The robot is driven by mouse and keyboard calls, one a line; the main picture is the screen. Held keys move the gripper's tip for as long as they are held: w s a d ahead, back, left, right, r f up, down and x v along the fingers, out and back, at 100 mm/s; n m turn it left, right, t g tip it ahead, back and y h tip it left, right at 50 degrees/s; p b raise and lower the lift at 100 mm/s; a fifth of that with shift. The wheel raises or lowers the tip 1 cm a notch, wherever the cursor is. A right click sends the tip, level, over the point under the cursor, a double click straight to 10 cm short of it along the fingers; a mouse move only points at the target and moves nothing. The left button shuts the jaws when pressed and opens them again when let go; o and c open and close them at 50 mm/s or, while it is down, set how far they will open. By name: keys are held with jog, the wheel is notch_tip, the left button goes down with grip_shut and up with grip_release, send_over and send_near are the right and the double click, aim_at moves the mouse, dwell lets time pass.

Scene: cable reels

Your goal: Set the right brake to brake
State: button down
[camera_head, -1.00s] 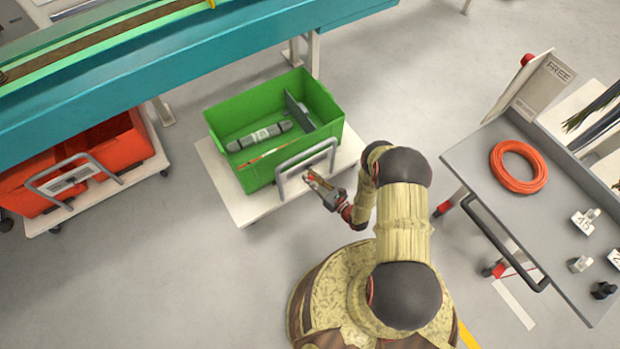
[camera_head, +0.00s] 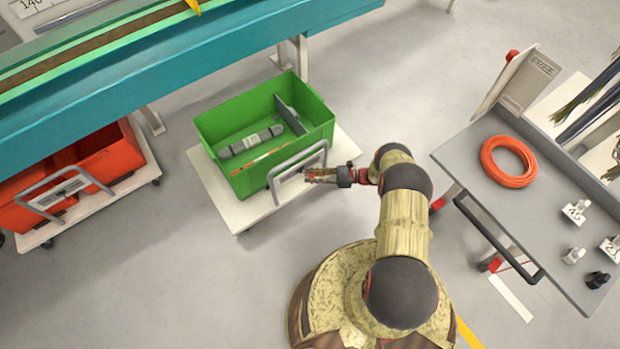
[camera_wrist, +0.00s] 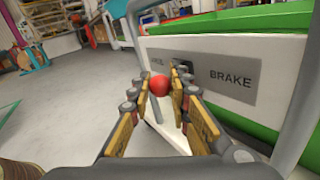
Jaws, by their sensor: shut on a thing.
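The right brake's red ball knob (camera_wrist: 160,86) sits between the fingers of my gripper (camera_wrist: 163,86), which is shut on it. Behind the knob is a grey label plate (camera_wrist: 232,80) reading BRAKE on the right; a partly hidden word, apparently FREE, is on the left. The knob shows toward the left end of the plate; its lever is hidden. In the head view my gripper (camera_head: 312,174) reaches the handle side of the white trolley (camera_head: 240,213) with the green crate (camera_head: 265,106). The knob cannot be made out there.
The trolley's grey tube handle (camera_head: 281,166) frames the plate, close around my gripper. An orange-red crate trolley (camera_head: 90,205) stands at left under a teal bench (camera_head: 190,75). A grey table (camera_head: 470,160) with an orange cable coil (camera_head: 508,161) stands at right.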

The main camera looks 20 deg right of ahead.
jog(key=shift+w+d+n+g, duration=0.15)
jog(key=shift+n+g, duration=0.25)
jog(key=shift+g, duration=0.2)
jog(key=c, duration=1.6)
grip_release()
jog(key=shift+c, duration=0.2)
jog(key=v, duration=1.2)
jog(key=shift+f, duration=0.2)
jog(key=shift+w, duration=0.1)
